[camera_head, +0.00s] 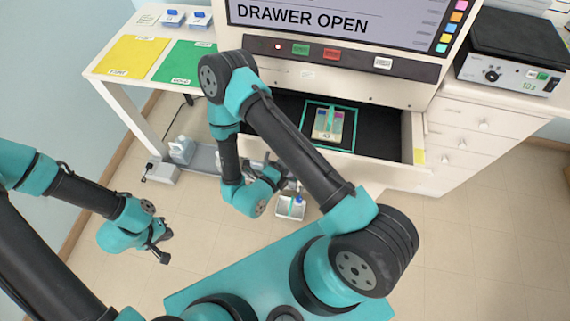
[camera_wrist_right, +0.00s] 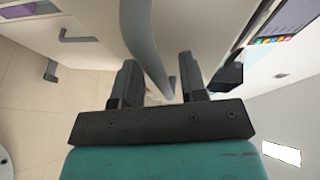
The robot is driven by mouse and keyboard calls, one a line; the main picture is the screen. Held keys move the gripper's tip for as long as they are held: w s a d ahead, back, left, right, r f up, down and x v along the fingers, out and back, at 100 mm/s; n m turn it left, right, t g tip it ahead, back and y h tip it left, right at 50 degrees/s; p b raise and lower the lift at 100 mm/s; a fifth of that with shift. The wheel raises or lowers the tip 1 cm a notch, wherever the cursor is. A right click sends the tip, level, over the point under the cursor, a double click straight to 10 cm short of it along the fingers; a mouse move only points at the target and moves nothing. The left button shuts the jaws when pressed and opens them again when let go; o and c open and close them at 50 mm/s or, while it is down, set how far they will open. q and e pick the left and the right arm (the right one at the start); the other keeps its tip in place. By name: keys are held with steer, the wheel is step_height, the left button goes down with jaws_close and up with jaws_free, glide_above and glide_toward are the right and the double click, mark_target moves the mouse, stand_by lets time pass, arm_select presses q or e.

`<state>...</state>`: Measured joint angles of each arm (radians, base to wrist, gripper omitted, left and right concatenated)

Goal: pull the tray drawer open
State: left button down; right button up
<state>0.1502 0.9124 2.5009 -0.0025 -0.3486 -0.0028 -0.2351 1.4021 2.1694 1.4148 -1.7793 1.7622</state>
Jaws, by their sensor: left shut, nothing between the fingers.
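The tray drawer (camera_head: 372,140) under the screen stands open in the head view. A small slide tray (camera_head: 328,124) lies inside a teal outline on its dark floor. My right arm crosses the drawer's left part and hides some of it; its gripper is hard to make out there. In the right wrist view, my right gripper (camera_wrist_right: 160,82) has its fingers apart, with the grey bar handle (camera_wrist_right: 150,45) passing between them and a gap visible beside the right finger. My left gripper (camera_head: 164,250) is shut and empty, over the floor at the left, away from the drawer.
The screen (camera_head: 300,18) reads "DRAWER OPEN". A side table (camera_head: 108,87) with yellow (camera_head: 131,56) and green (camera_head: 184,63) mats stands at the left. A white cabinet (camera_head: 470,130) with small knobs stands at the right, under a black-topped device (camera_head: 515,50). The floor at the right is clear.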

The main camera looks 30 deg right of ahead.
steer(key=shift+w+d, duration=0.1)
steer(key=shift+d, duration=0.05)
jaws_close()
stand_by(0.4)
